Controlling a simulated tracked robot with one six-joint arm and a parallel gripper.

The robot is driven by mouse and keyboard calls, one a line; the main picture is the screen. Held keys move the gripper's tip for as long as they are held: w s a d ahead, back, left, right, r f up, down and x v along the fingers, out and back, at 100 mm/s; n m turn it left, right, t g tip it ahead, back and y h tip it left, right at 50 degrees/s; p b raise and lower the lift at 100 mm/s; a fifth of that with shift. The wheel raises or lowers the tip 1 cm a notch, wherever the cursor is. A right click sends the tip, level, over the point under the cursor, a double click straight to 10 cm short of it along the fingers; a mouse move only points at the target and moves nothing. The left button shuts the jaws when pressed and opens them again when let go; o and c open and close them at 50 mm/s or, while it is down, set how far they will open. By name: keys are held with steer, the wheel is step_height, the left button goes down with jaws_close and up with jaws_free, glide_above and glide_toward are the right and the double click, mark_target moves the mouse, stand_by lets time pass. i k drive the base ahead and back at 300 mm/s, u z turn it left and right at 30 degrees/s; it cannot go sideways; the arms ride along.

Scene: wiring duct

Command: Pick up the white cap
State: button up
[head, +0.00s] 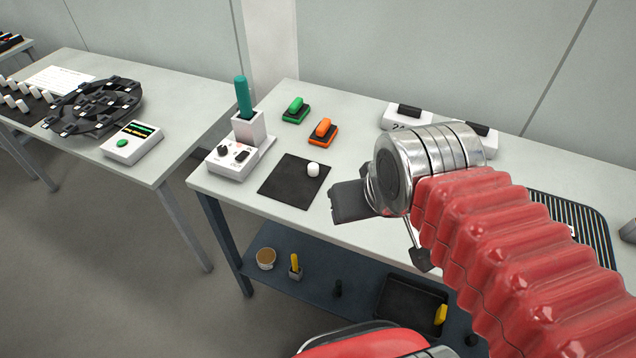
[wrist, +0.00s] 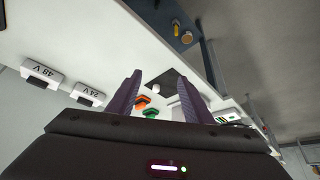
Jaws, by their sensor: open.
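The white cap (head: 313,169), a small white cylinder, stands upright near the right back part of a black square mat (head: 290,188) on the right-hand table. My gripper (head: 350,201) is to the right of the mat in the head view, apart from the cap. Part of it is hidden behind my wrist there. In the wrist view my gripper (wrist: 160,76) shows two dark fingers spread apart with nothing held. The mat (wrist: 168,78) shows beyond and between the fingers.
A white control box (head: 232,163) and a teal-handled tool (head: 243,97) in a white holder stand left of the mat. Behind it are a green switch (head: 295,111) and an orange switch (head: 323,131). White labelled boxes (wrist: 40,73) stand nearby. A lower shelf (head: 325,291) holds several items.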

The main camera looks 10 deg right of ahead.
mark_target(313, 167)
steer(key=u, duration=0.05)
steer(key=k, duration=1.35)
steer(key=u, duration=0.35)
steer(key=i, duration=0.6)
steer(key=u, duration=0.45)
steer(key=i, duration=1.85)
steer(key=z, duration=0.5)
